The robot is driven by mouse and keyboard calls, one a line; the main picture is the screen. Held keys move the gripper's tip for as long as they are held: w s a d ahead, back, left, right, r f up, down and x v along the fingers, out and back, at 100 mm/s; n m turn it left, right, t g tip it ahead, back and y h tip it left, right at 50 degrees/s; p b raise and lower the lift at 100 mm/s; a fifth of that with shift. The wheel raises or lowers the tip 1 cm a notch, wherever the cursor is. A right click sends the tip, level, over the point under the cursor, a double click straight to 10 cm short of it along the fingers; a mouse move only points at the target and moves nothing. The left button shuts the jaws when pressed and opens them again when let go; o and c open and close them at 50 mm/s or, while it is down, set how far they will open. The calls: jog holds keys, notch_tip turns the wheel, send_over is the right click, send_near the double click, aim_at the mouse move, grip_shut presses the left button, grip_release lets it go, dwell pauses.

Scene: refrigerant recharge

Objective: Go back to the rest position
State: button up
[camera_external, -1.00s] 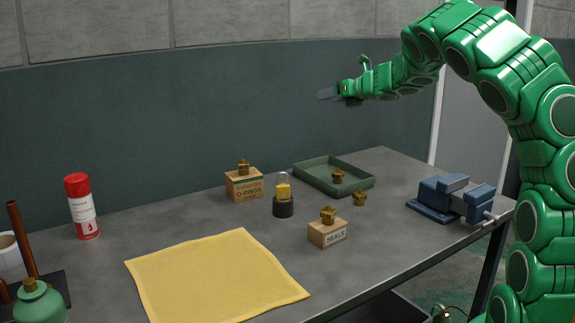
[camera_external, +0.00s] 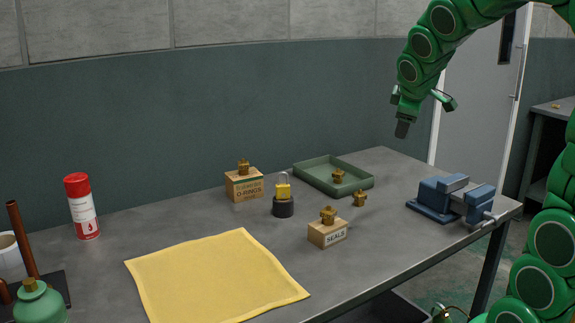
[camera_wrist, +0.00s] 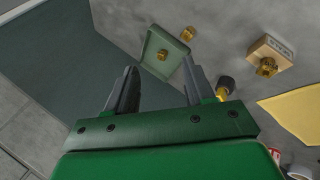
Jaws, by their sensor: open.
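My green arm reaches in from the right in the external view. My gripper (camera_external: 403,128) points down in the air above the far right end of the workbench (camera_external: 385,245). In the wrist view my gripper (camera_wrist: 160,92) shows two dark fingers spread apart with nothing between them. The green tray (camera_external: 308,176) with a brass fitting (camera_external: 338,176) in it lies below; the tray (camera_wrist: 150,50) also shows beyond the fingers in the wrist view. My gripper touches none of these things.
A blue vise (camera_external: 432,197) sits at the bench's right edge. Brass fittings sit on the O-rings box (camera_external: 245,188), the seals box (camera_external: 327,234) and the bench.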

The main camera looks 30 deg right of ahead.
jog(key=s+a+f+m+g+y, duration=0.2)
jog(key=s+a+f+g, duration=0.1)
jog(key=s+a, duration=0.55)
jog(key=s+a+f+m+g+y, duration=0.25)
jog(key=s+a, duration=0.35)
jog(key=s, duration=0.5)
jog(key=s+m+g, duration=0.2)
jog(key=s, duration=0.8)
jog(key=shift+s+f, duration=0.15)
